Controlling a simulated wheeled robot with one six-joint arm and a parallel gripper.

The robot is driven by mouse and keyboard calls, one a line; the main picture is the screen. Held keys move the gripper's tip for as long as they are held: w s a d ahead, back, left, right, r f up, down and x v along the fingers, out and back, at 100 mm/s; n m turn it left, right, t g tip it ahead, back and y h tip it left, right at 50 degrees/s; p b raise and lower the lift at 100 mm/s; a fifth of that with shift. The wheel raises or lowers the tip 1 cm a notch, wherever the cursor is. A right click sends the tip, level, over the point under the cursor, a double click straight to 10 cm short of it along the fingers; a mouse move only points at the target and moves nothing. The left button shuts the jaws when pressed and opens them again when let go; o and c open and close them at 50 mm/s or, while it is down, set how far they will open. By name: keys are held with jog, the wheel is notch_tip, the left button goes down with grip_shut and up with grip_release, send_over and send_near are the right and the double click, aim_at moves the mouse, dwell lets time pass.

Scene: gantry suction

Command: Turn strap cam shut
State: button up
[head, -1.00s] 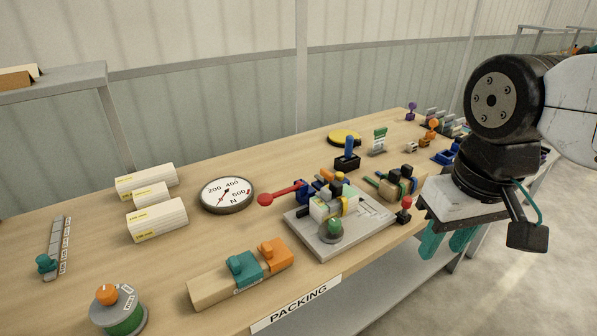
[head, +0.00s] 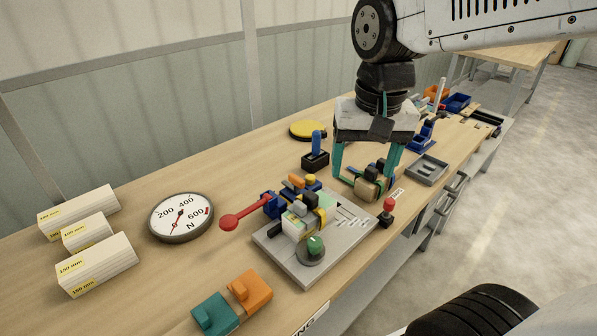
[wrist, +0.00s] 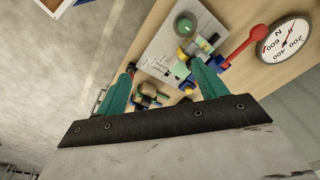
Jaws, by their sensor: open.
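My gripper (head: 364,178) has two teal fingers spread wide, with nothing between the tips. It points down over a small tan bundle (head: 368,190) with a green strap and dark and blue parts, which looks like the strap cam's place. The bundle shows between the fingers in the wrist view (wrist: 149,97). One finger partly overlaps it in the head view, and I cannot tell the cam's angle or whether a finger touches it. Left of it, a grey plate (head: 283,259) bears a fixture with a yellow band and a green knob (head: 316,245).
A red lever (head: 238,218) sticks out left of the plate. A red-knobbed stick (head: 387,208) stands near the table's front edge, close right of the bundle. A blue-handled switch (head: 317,150) stands behind. A grey tray (head: 430,169) lies right. A round gauge (head: 181,216) is far left.

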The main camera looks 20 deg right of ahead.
jog(key=w+a+f+m, duration=0.25)
jog(key=w+m, duration=0.25)
jog(key=w, duration=0.8)
jog(key=m+g, duration=0.1)
jog(key=m, duration=0.3)
send_over(296, 177)
notch_tip(296, 177, down, 8)
jog(key=shift+f, duration=0.25)
notch_tip(296, 177, down, 6)
jog(key=shift+f, duration=0.65)
jog(key=c, duration=1)
